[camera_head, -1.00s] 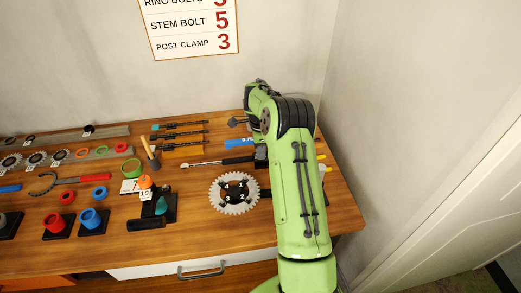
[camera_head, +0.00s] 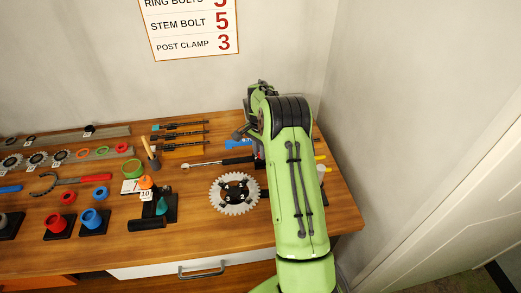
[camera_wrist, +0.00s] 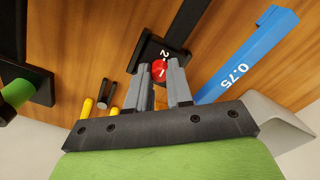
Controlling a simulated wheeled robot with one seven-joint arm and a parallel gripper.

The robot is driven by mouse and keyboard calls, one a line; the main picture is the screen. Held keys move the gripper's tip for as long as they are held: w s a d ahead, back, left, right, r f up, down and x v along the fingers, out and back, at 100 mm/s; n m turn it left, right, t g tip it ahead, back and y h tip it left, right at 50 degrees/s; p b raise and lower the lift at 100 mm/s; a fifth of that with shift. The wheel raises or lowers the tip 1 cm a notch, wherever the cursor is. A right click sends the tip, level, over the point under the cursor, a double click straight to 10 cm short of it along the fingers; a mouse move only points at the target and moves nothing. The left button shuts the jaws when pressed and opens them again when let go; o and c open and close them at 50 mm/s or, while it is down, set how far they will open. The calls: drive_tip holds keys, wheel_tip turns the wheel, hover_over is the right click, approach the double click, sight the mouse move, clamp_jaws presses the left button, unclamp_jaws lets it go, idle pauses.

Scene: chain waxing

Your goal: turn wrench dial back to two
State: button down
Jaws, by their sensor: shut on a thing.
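In the wrist view a small red dial (camera_wrist: 157,67) sits at the end of a black block (camera_wrist: 145,47). A white mark like a 1 shows on the dial, and a white 2 is on the black next to it. My gripper (camera_wrist: 162,71) is shut on the dial, with one grey finger on each side; the fingers cover part of it. In the head view the wrench (camera_head: 222,162) lies on the table, silver shaft to the left and black handle to the right. My arm hides the dial and my gripper there.
A blue bar marked 0.75 (camera_wrist: 250,55) lies close to the right of my gripper in the wrist view. Yellow-handled tools (camera_wrist: 87,107) lie to the left. A chainring (camera_head: 219,204) lies in front of the wrench on the wooden table (camera_head: 300,262). A wall is close on the right.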

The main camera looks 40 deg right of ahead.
drive_tip(key=shift+n, duration=0.6)
drive_tip(key=c, duration=1)
unclamp_jaws()
wheel_tip(320, 180, up, 16)
drive_tip(key=p, duration=0.2)
